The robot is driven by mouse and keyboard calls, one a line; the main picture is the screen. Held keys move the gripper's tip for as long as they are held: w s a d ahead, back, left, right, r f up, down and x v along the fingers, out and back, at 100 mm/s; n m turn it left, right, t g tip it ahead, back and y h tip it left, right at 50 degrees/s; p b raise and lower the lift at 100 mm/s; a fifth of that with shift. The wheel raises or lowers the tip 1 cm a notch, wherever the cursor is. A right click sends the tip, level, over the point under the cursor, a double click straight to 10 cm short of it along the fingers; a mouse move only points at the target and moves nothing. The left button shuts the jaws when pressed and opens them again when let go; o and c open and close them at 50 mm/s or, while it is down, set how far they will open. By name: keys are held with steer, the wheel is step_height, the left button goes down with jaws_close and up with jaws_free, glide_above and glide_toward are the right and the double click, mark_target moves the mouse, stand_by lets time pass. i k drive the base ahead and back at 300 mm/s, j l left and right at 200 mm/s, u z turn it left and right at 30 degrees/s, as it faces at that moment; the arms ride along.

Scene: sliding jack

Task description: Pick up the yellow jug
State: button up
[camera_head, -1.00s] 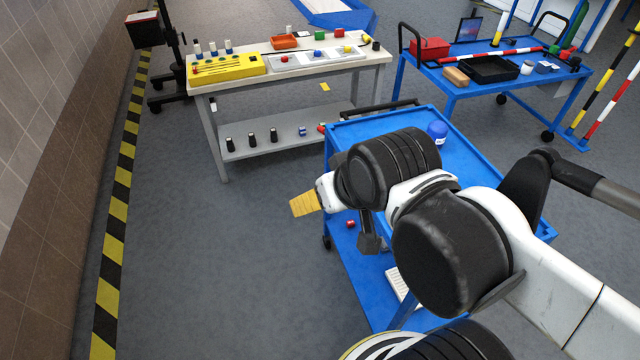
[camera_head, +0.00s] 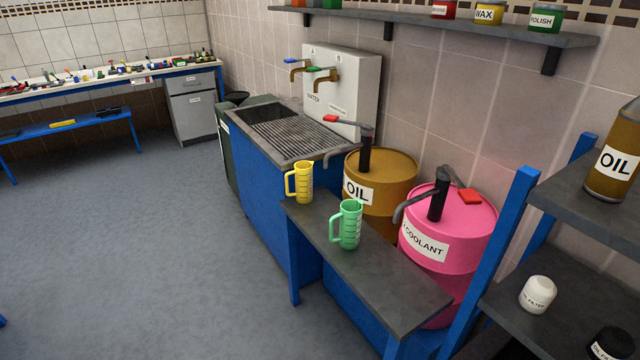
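The yellow jug (camera_head: 304,182) stands upright near the far end of a dark grey bench, with its handle to the left. A green jug (camera_head: 350,226) stands on the same bench, nearer to me and to the right, also with its handle to the left. The two jugs are apart. My gripper and arm are not in view now.
The bench (camera_head: 400,285) has free top nearer me. Behind it stand a brown oil drum (camera_head: 398,210) and a pink coolant drum (camera_head: 455,268), both with hand pumps. A sink unit (camera_head: 262,200) adjoins beyond. Shelving (camera_head: 560,240) stands at right. The left floor is clear.

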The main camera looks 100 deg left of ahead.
mark_target(303, 172)
steer(key=u, duration=3.5)
steer(key=i+j+z, duration=0.1)
steer(key=i+j, duration=0.2)
steer(key=i+j+z, duration=0.1)
steer(key=i+j, duration=0.2)
steer(key=i+j+z, duration=0.1)
steer(key=i+j, duration=0.15)
steer(key=j, duration=0.25)
steer(key=i+j+z, duration=0.15)
steer(key=i+j, duration=0.15)
steer(key=i+j+z, duration=0.1)
steer(key=i+j, duration=0.15)
steer(key=j, duration=0.3)
steer(key=i+j+z, duration=0.1)
steer(key=j, duration=0.35)
steer(key=i+j+z, duration=0.1)
steer(key=i+j, duration=0.2)
steer(key=j, duration=0.2)
steer(key=i+j+z, duration=0.1)
steer(key=j, duration=0.4)
steer(key=i, duration=0.1)
